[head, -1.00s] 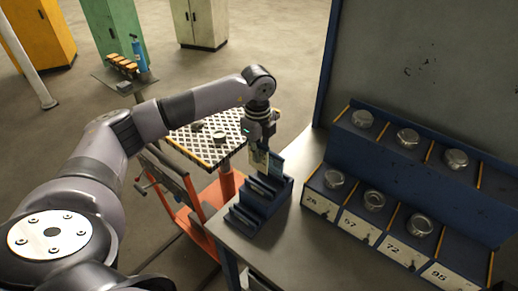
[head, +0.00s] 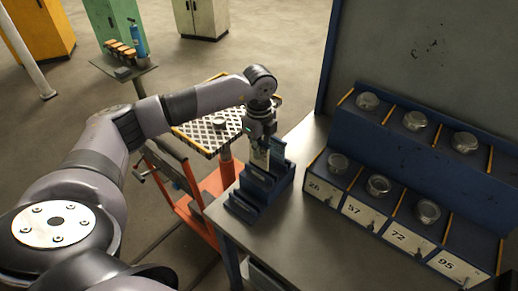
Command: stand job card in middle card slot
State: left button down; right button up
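The job card (head: 260,159) is a small pale, yellowish card. It is upright below my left gripper (head: 261,146), which appears shut on its upper part. The card rack (head: 245,213) is a dark blue stepped block with several slots, standing on the near left corner of the grey bench. The card's lower edge is at the middle-to-rear part of the rack. I cannot tell whether it is inside the middle slot or just above it. The fingertips are small and partly hidden by the gripper body. My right gripper is out of view.
A blue two-tier bin rack (head: 400,170) with numbered labels and round metal pieces stands right of the card rack. Bare bench top (head: 290,235) lies between them. An orange cart (head: 185,195) with a checkered tray stands left of the bench.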

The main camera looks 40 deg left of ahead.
aim_at(259, 166)
pick_arm(q)
jog(key=shift+f+b, duration=1.05)
jog(key=shift+f, duration=0.65)
jog(key=c, duration=2.3)
grip_release()
jog(key=o, duration=0.6)
jog(key=shift+r, duration=0.1)
